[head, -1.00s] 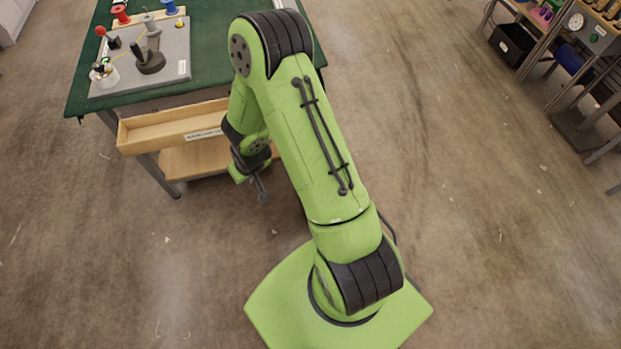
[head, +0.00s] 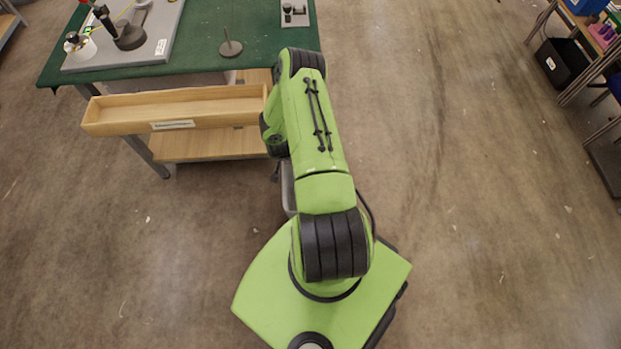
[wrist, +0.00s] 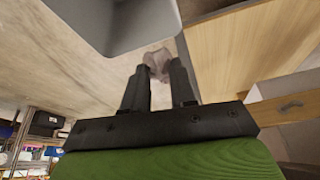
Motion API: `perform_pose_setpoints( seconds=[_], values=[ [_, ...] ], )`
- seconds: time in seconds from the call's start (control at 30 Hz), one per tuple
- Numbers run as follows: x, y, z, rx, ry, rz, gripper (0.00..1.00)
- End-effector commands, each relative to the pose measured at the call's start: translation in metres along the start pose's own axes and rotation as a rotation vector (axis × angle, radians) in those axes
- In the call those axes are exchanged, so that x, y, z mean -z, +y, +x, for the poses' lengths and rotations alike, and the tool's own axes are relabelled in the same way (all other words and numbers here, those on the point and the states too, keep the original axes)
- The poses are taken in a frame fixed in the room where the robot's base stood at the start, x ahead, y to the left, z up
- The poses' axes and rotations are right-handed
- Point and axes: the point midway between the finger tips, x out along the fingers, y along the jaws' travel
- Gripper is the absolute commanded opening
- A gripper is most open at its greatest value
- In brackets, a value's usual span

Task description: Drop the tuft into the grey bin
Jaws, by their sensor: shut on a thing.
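My gripper (wrist: 157,82) is shut on a tuft (wrist: 156,62), a small pale grey wisp at the fingertips in the wrist view. The grey bin (wrist: 125,28) fills the top of the wrist view, just beyond the tuft and to its left. The tuft looks apart from the bin, outside its wall in the picture. In the head view a strip of the grey bin (head: 288,188) shows beside my arm, low by the table. My arm hides most of the bin and the gripper there, and the tuft cannot be seen.
An open wooden drawer (head: 180,108) sticks out of the green-topped table (head: 200,45), left of my arm. A wooden lower shelf (head: 205,145) lies beneath it and shows in the wrist view (wrist: 245,50). The floor to the right is clear up to a black crate (head: 560,62).

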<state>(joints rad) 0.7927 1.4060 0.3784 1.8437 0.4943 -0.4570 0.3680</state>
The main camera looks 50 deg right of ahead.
Motion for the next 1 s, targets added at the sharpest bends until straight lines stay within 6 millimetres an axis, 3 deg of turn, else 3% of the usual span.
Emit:
perform_pose_setpoints(
  seconds=[0.03, 0.1, 0.3, 0.53, 0.83, 1.0],
  values=[
    [-0.006, 0.021, 0.023, -0.031, -0.003, 0.071, 0.0],
    [-0.011, 0.046, 0.044, -0.07, 0.001, 0.154, 0.0],
    [-0.025, 0.09, 0.077, -0.139, 0.009, 0.3, 0.0],
    [-0.031, 0.096, 0.09, -0.149, 0.012, 0.32, 0.0],
    [-0.048, 0.096, 0.131, -0.147, 0.011, 0.319, 0.0],
    [-0.049, 0.096, 0.136, -0.147, 0.012, 0.317, 0.0]
  ],
)
